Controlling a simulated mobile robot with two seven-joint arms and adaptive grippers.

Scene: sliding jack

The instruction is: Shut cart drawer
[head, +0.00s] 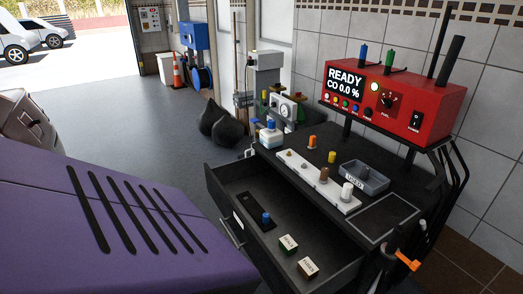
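The black cart (336,160) stands at the right against the tiled wall. Its drawer (330,262) is pulled out toward the lower left, with a handle (230,234) on its front face. In the drawer are a dark strip with a blue knob (266,218) and two small labelled boxes, one green-sided (288,245) and one brown (307,268). Neither of my grippers shows in the head view. The lower right end of the drawer is cut off or hidden near the bottom edge.
A purple panel with black slots (110,225) fills the lower left, close to the drawer front. Dark bags (222,125) lie behind; grey floor (120,120) is open beyond.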

